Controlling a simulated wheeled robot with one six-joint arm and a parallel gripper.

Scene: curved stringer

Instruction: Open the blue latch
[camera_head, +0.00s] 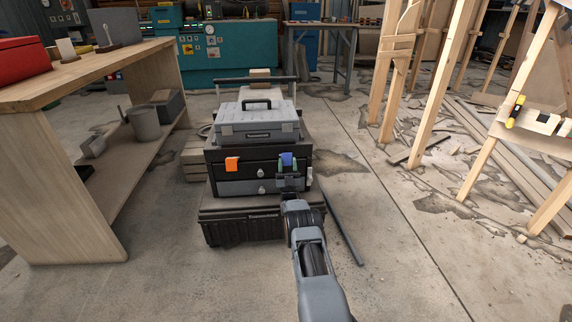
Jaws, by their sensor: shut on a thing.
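The blue latch (287,158) is on the right side of the front of a black drawer box (258,160). My gripper (288,169) is at the box front, with its fingers on either side of the blue latch, shut on it. The lower part of the latch is hidden behind the gripper. My arm reaches up to it from the bottom of the view. An orange latch (232,164) is on the left side of the same box front.
A grey toolbox (257,125) sits on the drawer box, above a wide black case (240,228). A wooden workbench (75,165) stands at the left. Wooden frames (440,95) and planks are at the right. The floor right of the stack is mostly clear, with a thin dark bar (343,228) on it.

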